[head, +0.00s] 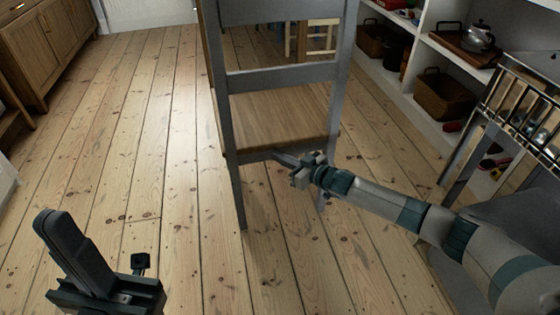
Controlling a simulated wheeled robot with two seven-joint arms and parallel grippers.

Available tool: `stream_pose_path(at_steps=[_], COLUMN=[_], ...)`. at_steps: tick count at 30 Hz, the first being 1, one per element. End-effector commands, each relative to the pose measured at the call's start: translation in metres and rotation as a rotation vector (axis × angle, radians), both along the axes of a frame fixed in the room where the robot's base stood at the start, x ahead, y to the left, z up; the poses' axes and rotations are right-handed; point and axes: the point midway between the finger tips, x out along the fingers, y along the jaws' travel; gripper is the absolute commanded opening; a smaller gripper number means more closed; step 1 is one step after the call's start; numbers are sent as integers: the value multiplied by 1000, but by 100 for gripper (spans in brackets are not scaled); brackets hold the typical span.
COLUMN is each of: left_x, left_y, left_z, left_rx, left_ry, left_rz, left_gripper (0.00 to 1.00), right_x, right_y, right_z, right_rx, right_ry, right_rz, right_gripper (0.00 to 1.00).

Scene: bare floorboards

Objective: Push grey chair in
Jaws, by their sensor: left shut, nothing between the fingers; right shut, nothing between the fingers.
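The grey chair (282,75) stands in the centre with its back towards me; it has a grey frame and a wooden seat (275,118). My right gripper (284,157) reaches in from the right and is shut. Its fingertips are at the grey rail just under the rear edge of the seat; I cannot tell whether they touch it. My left gripper (66,238) is at the lower left, shut and empty, pointing up, well apart from the chair. The top of the chair back is cut off by the frame edge.
A wooden cabinet (42,45) stands at the far left. White shelves (412,100) with baskets (443,96) and a kettle (478,37) line the right. A metal-railed piece of furniture (515,105) is at the right edge. Wooden furniture (318,42) shows beyond the chair. Floorboards left of the chair are clear.

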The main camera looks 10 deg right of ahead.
Motion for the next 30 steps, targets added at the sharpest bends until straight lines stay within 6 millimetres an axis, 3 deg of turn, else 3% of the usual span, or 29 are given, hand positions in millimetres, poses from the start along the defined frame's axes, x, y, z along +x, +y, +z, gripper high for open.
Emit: stream_pose_path(at_steps=[15, 26, 30], left_x=[2, 5, 2], left_y=[-1, -4, -5], left_z=[1, 21, 22], left_rx=[1, -13, -18], left_ry=[5, -27, -44], left_rz=[-3, -17, -24], left_gripper=[0, 0, 0], right_x=[4, 4, 13], right_y=[-4, -5, -5], right_z=[4, 4, 3], right_rx=[-2, -1, -1], right_ry=[-4, -5, -6], right_rz=[-8, -8, -9], right_gripper=[0, 0, 0])
